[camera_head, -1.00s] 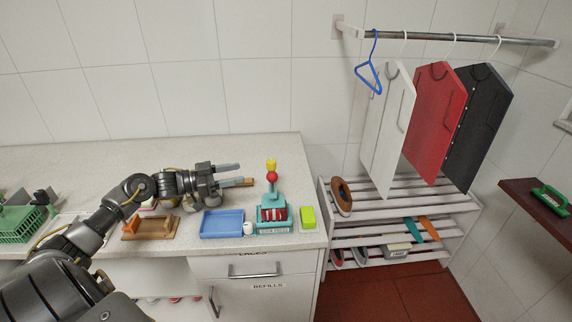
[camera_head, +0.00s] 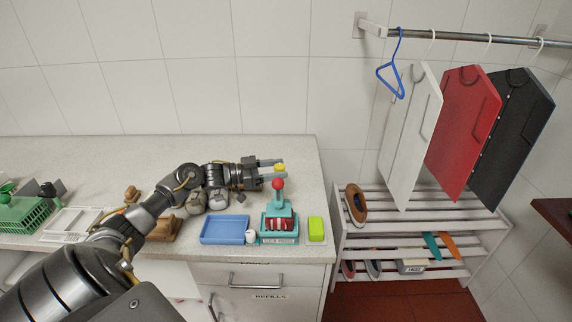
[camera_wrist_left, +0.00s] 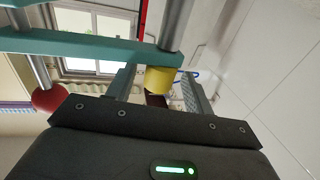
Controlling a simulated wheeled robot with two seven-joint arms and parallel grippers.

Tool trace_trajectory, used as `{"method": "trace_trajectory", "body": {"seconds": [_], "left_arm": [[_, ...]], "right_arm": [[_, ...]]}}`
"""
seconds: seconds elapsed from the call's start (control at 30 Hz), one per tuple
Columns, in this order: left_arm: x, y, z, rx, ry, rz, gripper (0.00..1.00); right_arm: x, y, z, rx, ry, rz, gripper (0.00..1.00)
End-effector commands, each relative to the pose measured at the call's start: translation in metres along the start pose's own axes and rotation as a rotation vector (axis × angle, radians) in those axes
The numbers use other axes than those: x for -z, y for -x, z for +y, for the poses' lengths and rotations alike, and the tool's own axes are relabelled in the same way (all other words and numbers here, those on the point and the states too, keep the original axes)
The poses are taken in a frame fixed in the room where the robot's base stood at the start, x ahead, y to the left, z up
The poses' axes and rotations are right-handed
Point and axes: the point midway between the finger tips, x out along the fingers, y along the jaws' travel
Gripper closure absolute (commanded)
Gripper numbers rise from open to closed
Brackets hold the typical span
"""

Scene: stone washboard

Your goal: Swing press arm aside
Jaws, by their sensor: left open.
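The press (camera_head: 279,222) is a small teal device labelled on its front, standing on the counter with a red ball knob (camera_head: 278,184) and a yellow knob (camera_head: 280,167) above it. My left gripper (camera_head: 273,168) is open and level with the yellow knob. In the left wrist view the yellow knob (camera_wrist_left: 160,80) sits between the two open fingers, with no clear contact. The teal press arm (camera_wrist_left: 95,48) crosses that view, and the red ball (camera_wrist_left: 48,97) is at the left. My right gripper is not in view.
A blue tray (camera_head: 224,229) and a small white item (camera_head: 251,237) sit left of the press, a yellow-green block (camera_head: 316,229) right of it. A green basket (camera_head: 22,215) is far left. A slatted shoe rack (camera_head: 400,205) stands beyond the counter's right edge.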

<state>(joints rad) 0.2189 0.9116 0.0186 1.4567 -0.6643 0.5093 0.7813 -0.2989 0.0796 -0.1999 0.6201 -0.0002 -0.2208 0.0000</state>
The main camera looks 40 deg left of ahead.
Motion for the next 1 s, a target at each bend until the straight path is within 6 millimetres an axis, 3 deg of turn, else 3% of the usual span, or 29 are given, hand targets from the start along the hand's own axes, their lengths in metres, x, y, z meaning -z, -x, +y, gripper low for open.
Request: {"method": "trace_trajectory", "body": {"seconds": [0.23, 0.57, 1.0], "left_arm": [[0.001, -0.028, 0.000, 0.000, 0.000, 0.001, 0.48], [0.000, -0.032, 0.000, 0.000, -0.001, -0.001, 0.48], [0.000, -0.031, 0.000, 0.000, -0.001, -0.001, 1.00]], "right_arm": [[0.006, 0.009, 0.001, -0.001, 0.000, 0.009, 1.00], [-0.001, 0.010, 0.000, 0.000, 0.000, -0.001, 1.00], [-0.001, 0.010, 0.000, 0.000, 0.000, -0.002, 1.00]]}}
